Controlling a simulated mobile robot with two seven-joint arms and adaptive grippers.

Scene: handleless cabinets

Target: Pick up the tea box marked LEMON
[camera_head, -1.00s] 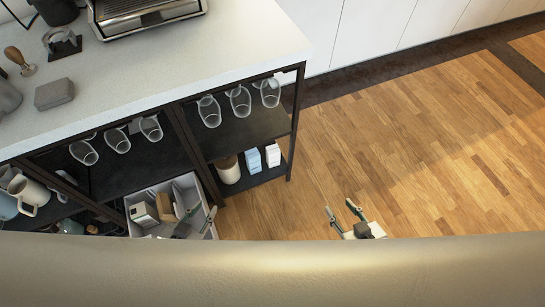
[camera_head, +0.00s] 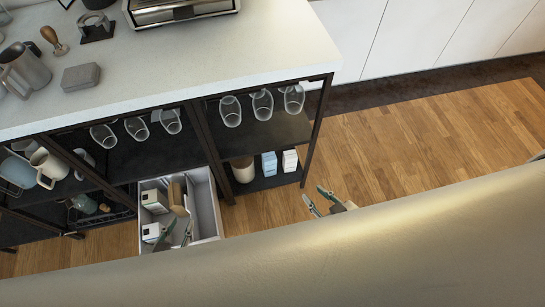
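Pale boxes lie in an open grey-white drawer (camera_head: 207,205) under the counter: one box (camera_head: 155,199) at the back left, another box (camera_head: 152,231) nearer the front. On the lower shelf stand a light blue box (camera_head: 269,164) and a white box (camera_head: 290,160). No lettering is readable, so I cannot tell which box is marked LEMON. My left gripper (camera_head: 178,226) is over the drawer beside the boxes, its fingers apart and nothing seen held. My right gripper (camera_head: 315,197) is open and empty above the wooden floor, right of the drawer.
A brown cylinder (camera_head: 177,190) is also in the drawer. Glasses (camera_head: 230,111) hang below the white countertop (camera_head: 180,70). A pale canister (camera_head: 242,170) stands left of the light blue box. Mugs (camera_head: 47,165) are at left. The wooden floor (camera_head: 420,140) at right is clear.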

